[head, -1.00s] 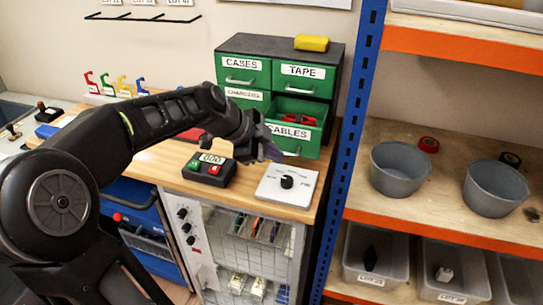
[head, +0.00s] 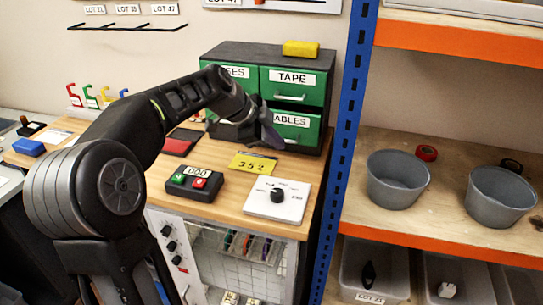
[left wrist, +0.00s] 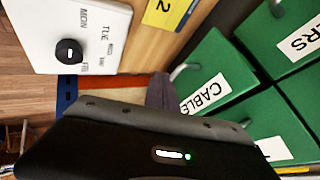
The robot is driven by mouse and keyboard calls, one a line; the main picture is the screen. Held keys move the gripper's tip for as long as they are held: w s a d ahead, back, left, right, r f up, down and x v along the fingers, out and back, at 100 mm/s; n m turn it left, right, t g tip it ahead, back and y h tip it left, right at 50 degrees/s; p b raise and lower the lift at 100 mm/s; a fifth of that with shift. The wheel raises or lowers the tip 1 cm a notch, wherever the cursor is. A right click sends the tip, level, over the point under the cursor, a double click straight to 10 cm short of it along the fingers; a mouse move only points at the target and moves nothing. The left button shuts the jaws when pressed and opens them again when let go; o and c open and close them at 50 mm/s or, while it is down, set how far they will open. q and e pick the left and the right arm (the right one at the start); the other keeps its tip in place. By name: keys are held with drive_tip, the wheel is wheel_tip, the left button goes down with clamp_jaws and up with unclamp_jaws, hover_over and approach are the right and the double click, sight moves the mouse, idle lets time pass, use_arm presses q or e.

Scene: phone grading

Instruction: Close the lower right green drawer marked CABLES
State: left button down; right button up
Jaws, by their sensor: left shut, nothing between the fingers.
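The green CABLES drawer (head: 303,134) is at the lower right of the dark cabinet. Its front looks flush or nearly flush with the other drawer fronts, and no inside shows. My left gripper (head: 270,134) is shut and empty, at the left part of that drawer front and covering the start of its label. Whether it touches the front cannot be told. In the left wrist view, the CABLES front (left wrist: 222,72) and its handle (left wrist: 184,68) lie just beyond the fingers (left wrist: 160,90). My right gripper is not in view.
The TAPE drawer (head: 292,84) above is shut. A yellow block (head: 301,48) lies on the cabinet. On the bench are a yellow 352 card (head: 253,164), a white dial panel (head: 278,200) and a button box (head: 194,184). A blue shelf post (head: 347,120) stands close right.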

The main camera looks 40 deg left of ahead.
sight(285, 133)
use_arm(q)
drive_tip(key=w, duration=0.1)
drive_tip(key=w+a, duration=0.1)
drive_tip(key=w, duration=0.2)
drive_tip(key=shift+a, duration=0.25)
drive_tip(key=shift+w+a+r, duration=0.15)
drive_tip(key=shift+w, duration=0.3)
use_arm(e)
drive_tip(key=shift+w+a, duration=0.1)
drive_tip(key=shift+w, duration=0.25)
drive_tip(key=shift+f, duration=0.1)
